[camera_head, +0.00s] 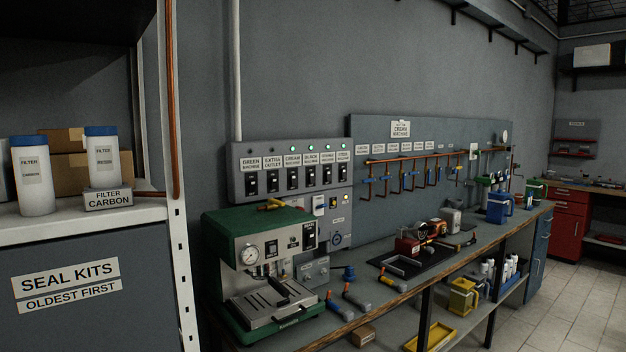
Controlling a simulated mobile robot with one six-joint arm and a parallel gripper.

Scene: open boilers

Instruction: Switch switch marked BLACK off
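A grey switch panel (240,190) hangs on the wall above a green espresso machine (222,231). It carries a row of several labelled black switches. The switch under the "BLACK MACHINE" label (310,159) is the fourth from the left (310,175). A lamp above that label (310,148) glows green. The lever's exact position is too small to tell. The lamps above the cream switch and the two switches to the right also glow green; no glow shows above the two leftmost switches. My gripper is not in view.
A workbench (378,308) with tools and machine parts runs along the wall to the right. A shelf unit (180,270) with filter bottles (35,180) stands close on the left. A pegboard (440,140) with a copper pipe is right of the panel. Tiled floor (560,300) is open at right.

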